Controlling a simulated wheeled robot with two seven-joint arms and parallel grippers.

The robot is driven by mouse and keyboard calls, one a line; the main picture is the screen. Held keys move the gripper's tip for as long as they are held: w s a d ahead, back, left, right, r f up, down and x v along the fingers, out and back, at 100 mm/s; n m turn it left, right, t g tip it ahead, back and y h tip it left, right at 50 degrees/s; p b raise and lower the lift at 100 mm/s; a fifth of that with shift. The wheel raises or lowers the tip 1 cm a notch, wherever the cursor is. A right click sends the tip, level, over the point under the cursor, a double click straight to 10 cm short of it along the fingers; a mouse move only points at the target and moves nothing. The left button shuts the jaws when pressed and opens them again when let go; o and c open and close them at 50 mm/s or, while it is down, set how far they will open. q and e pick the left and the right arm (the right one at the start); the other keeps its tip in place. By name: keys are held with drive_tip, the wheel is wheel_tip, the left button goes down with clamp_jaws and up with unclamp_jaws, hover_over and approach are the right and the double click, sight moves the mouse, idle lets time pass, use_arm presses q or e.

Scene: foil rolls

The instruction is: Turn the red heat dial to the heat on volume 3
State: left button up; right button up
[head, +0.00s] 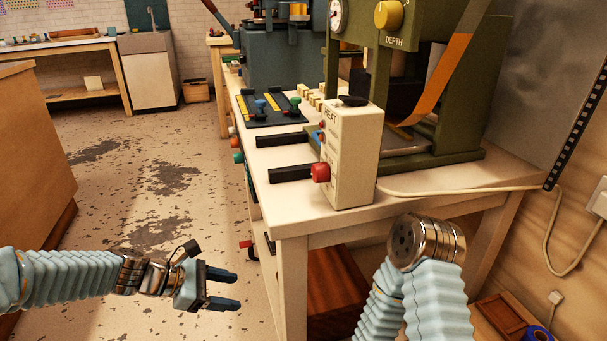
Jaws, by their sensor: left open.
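The red heat dial (320,172) sticks out from the left-facing side of a cream box (352,150) marked HEAT. The box stands upright near the front edge of the workbench (300,225). The dial's setting and any numbers around it are too small to read. My left gripper (230,290) is open and empty, below and left of the dial, out over the floor and clear of the bench. My right arm (428,242) rises at the bottom right in front of the bench, but its gripper does not show.
A green press (440,140) with a yellow DEPTH knob (388,14) stands behind the box. Two black bars (290,173) lie left of it. A cable (460,190) runs right from the box. A dark tray (270,110) sits farther back. The floor left of the bench is free.

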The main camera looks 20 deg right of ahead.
use_arm(q)
wheel_tip(320, 180, up, 17)
drive_tip(key=d+n+h, duration=0.1)
drive_tip(key=d+h, duration=0.2)
drive_tip(key=h, duration=0.1)
drive_tip(key=g+h, duration=0.2)
drive_tip(key=h, duration=0.1)
approach(313, 173)
drive_tip(key=d, duration=0.7)
drive_tip(key=shift+s+r, duration=0.1)
drive_tip(key=shift+s, duration=0.2)
drive_tip(key=shift+d, duration=0.8)
drive_tip(key=shift+c, duration=0.4)
drive_tip(key=c, duration=1)
